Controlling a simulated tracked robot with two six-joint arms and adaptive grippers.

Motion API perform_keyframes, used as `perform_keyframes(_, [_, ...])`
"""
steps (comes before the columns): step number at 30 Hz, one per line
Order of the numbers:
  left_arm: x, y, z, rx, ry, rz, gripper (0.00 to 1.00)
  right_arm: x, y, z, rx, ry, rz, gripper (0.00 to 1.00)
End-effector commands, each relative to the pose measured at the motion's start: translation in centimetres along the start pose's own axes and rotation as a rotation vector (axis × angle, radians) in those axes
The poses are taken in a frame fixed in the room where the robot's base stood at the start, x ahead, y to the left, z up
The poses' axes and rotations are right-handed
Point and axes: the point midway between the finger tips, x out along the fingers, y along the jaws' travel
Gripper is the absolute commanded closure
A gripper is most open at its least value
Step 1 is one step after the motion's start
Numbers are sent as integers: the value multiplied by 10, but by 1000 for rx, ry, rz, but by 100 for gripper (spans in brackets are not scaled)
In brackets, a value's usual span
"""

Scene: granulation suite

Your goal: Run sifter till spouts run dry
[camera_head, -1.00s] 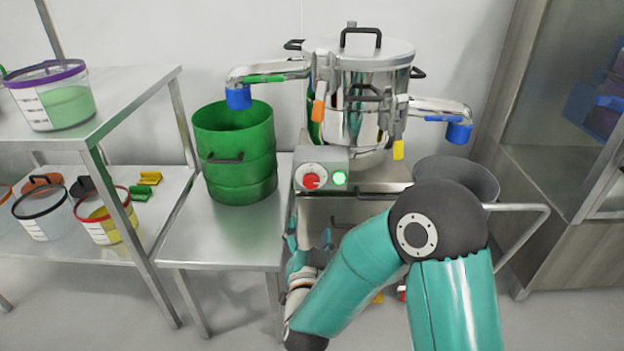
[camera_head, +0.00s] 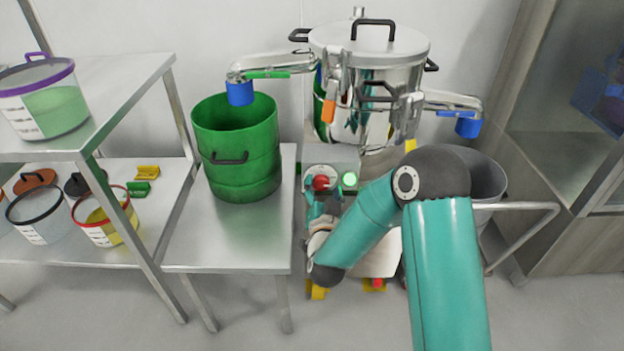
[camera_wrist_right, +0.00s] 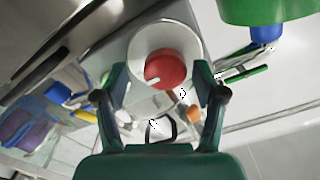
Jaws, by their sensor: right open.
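The sifter (camera_head: 385,42) is a steel drum with a lid and two side spouts. The left spout (camera_head: 240,92) ends in a blue sleeve over the green drum (camera_head: 236,135); the right spout (camera_head: 467,127) ends over a grey bin (camera_head: 487,180). The control box on the sifter's front carries a red knob (camera_head: 321,182) and a lit green lamp (camera_head: 349,179). My right gripper (camera_wrist_right: 160,74) is open, its fingers on either side of the red knob (camera_wrist_right: 165,68); contact cannot be told. No flow shows at the spouts. My left gripper is out of view.
A steel table (camera_head: 228,245) bears the green drum. A rack (camera_head: 120,75) at left holds clear tubs, one with a purple rim (camera_head: 45,95), and small coloured clips. A bent rail (camera_head: 525,207) and a glass-fronted cabinet (camera_head: 575,120) stand at right.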

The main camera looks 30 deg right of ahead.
Motion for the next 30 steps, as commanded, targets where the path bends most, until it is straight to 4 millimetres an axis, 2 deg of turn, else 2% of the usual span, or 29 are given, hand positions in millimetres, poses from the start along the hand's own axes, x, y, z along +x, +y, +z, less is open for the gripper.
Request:
perform_keyframes(10, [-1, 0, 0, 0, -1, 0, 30, 3, -8, 4, 0, -7, -15, 30])
perform_keyframes(21, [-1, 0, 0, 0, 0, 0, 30, 3, -10, 6, 0, -10, -18, 90])
perform_keyframes(30, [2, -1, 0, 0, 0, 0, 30, 3, -10, 7, -30, -9, -16, 90])
